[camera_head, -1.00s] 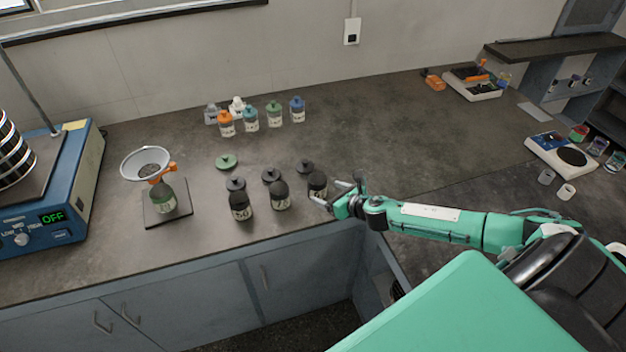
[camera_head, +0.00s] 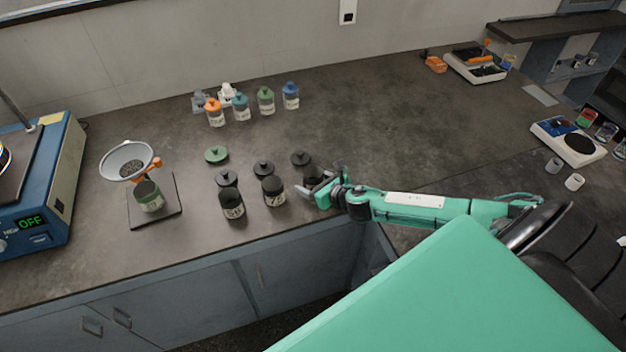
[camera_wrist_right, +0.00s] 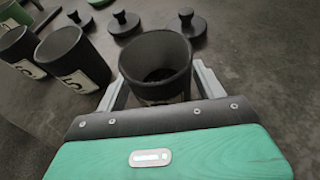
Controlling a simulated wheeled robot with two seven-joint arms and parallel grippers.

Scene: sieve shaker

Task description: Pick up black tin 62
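Several open black tins stand near the bench's front edge: a left one (camera_head: 232,206), a middle one (camera_head: 273,192) and a right one (camera_head: 311,176). Labels on the left and middle tins are too small to read surely. The right tin's label is mostly hidden, so I cannot confirm its number. My right gripper (camera_head: 322,187) is at the right tin. In the wrist view, that black tin (camera_wrist_right: 156,62) stands upright between the fingers of the gripper (camera_wrist_right: 160,88), one on each side. The fingers look spread, with no clear squeeze. My left gripper is not in view.
Black knobbed lids (camera_head: 301,158) lie behind the tins, with a green lid (camera_head: 217,154) further left. A funnel over a green jar (camera_head: 150,196) stands on a dark plate at left. Coloured bottles (camera_head: 242,108) stand at the back.

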